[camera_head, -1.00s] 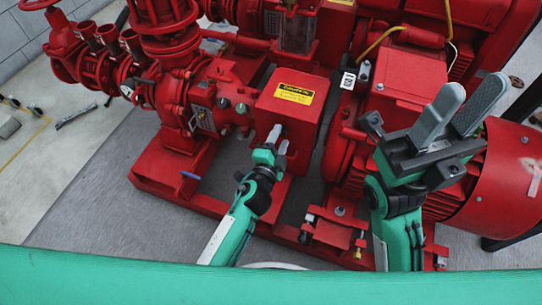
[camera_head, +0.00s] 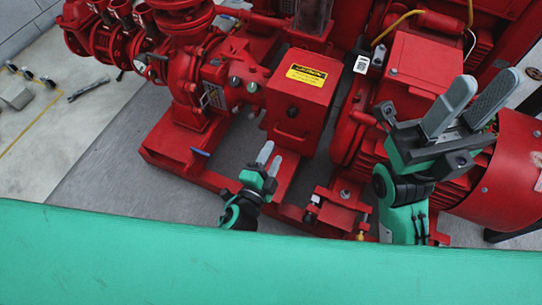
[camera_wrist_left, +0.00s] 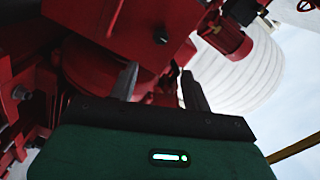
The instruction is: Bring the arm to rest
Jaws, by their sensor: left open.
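My left gripper (camera_head: 268,160) is in the lower middle of the head view, in front of and below the red box with a yellow caution label (camera_head: 304,88). Its two grey fingers are apart with nothing between them. The fingers also show in the left wrist view (camera_wrist_left: 162,88), apart and empty, with red pump parts beyond. My right gripper (camera_head: 468,100) is raised at the right of the head view, in front of the red motor. Its two grey fingers are spread and empty. Much of my left arm is hidden behind a green part of my body.
The red pumpset (camera_head: 190,70) fills the middle and top. A red motor (camera_head: 505,180) is behind my right gripper. Open floor (camera_head: 95,140) with a tool (camera_head: 95,86) lies to the left. A coiled white hose (camera_wrist_left: 250,70) shows in the left wrist view.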

